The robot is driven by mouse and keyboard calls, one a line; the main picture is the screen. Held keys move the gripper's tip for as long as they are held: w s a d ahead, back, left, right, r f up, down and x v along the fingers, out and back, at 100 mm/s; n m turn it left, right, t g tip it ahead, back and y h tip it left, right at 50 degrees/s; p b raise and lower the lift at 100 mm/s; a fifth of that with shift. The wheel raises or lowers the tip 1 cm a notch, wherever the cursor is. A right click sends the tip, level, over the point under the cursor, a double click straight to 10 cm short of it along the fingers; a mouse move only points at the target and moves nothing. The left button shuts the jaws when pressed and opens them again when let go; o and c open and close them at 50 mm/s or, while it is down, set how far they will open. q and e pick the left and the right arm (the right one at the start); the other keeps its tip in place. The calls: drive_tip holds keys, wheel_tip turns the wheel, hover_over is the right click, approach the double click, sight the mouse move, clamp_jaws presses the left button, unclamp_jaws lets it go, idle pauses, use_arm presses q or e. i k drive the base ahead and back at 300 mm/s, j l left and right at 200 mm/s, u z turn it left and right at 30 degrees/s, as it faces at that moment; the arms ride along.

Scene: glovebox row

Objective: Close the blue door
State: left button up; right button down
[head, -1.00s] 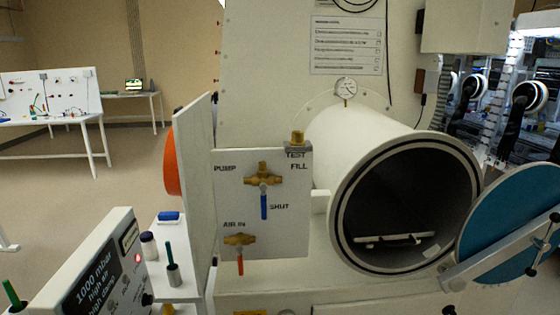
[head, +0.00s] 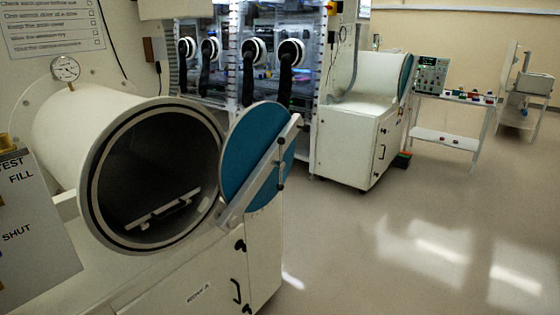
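The blue door (head: 252,150) is a round disc with a pale metal bar (head: 262,172) across its outer face. It stands open at the right side of the round chamber mouth (head: 150,180). The mouth has a dark seal ring and a dark inside with a pale tray (head: 165,207) in it. The white cylinder (head: 62,138) runs back to the left from the mouth. Neither of my grippers shows in the head view.
A valve panel (head: 35,235) stands at the left edge. Behind the door are a glovebox with several black gloves (head: 250,65) and another white chamber (head: 365,75) with a blue door (head: 406,75). The floor (head: 400,240) at the right is clear. A side table (head: 445,138) stands farther back.

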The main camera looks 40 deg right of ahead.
sight(247, 180)
drive_tip(key=z, duration=1.2)
